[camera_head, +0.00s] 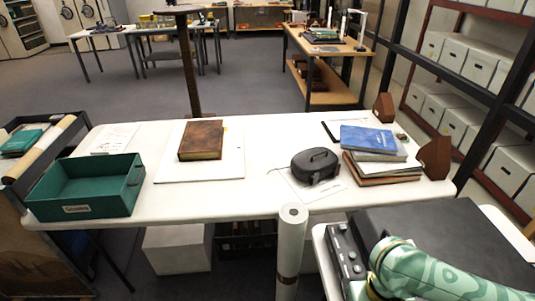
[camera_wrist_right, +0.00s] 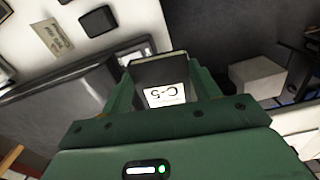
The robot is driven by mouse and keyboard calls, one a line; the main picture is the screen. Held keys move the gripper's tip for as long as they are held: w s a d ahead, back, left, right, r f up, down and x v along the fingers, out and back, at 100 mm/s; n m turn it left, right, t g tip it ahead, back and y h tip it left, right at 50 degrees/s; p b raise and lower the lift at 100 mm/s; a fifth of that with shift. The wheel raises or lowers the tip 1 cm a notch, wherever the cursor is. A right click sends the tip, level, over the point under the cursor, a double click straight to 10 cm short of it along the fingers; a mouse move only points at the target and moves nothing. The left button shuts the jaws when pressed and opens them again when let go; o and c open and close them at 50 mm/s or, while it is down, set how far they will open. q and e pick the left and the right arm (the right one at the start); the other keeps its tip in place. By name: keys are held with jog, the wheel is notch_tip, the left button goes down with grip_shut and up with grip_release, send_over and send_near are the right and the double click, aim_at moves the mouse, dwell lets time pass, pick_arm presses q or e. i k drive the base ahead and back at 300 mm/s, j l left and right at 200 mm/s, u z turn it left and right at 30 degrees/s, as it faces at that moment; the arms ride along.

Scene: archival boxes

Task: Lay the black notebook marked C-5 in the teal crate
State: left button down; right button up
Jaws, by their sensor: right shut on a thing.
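The black notebook (camera_wrist_right: 157,70) with a white label reading C-5 shows in the right wrist view. My right gripper (camera_wrist_right: 165,84) is shut on it, with a green finger on each side and the label between them. The notebook and this gripper are not visible in the head view, where part of my right arm shows at the lower right. The teal crate (camera_head: 112,206) stands at the left end of the white table in the head view. It is open at the top, looks empty and has a small label on its front. My left gripper is not in view.
The white table (camera_head: 245,202) also holds a brown book (camera_head: 202,140) on a white board, a dark case (camera_head: 316,166) and stacked books with a blue one (camera_head: 367,139) on top. A white roll (camera_head: 291,240) stands upright at the front edge. A black flat-topped device (camera_head: 450,245) is at lower right.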

aim_at(99, 189)
jog(key=i+j+u, duration=0.35)
jog(key=j, duration=0.2)
jog(key=i+j+u, duration=0.65)
jog(key=i, duration=0.3)
jog(key=i+j+u, duration=0.3)
jog(key=i, duration=0.55)
